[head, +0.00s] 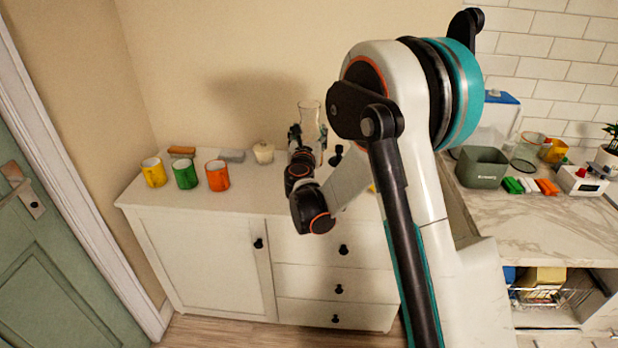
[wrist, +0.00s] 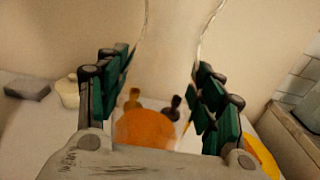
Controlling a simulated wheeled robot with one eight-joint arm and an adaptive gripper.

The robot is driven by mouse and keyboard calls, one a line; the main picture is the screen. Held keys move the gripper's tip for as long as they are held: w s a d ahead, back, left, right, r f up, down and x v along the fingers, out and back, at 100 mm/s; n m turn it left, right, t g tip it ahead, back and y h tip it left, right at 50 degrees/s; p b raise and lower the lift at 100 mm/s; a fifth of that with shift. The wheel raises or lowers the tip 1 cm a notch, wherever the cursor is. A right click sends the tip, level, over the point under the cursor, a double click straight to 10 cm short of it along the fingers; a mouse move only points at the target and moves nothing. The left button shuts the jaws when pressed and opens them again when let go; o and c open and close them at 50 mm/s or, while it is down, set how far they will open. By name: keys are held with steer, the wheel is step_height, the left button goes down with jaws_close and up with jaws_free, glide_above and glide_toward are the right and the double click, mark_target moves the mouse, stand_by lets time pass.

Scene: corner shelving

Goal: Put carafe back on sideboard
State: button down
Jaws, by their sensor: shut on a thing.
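The carafe (head: 309,113) is clear glass and appears upright above the white sideboard (head: 190,215), near its back wall. In the wrist view the carafe (wrist: 170,45) stands between the two dark green fingers. My gripper (head: 308,136) is shut on the carafe; it also shows in the wrist view (wrist: 164,85). The carafe's lower part is partly hidden by my gripper and arm. I cannot tell whether its base touches the sideboard top.
Yellow (head: 154,172), green (head: 185,173) and orange (head: 217,175) mugs stand at the sideboard's left. A lidded cream pot (head: 263,152) and grey block (head: 232,156) stand behind. An orange item (wrist: 145,128) shows beyond my gripper. A marble counter (head: 520,215) is at right.

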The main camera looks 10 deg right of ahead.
step_height(320, 180, down, 13)
steer(key=b, duration=0.4)
steer(key=shift+f, duration=0.15)
steer(key=shift+c, duration=2.2)
jaws_free()
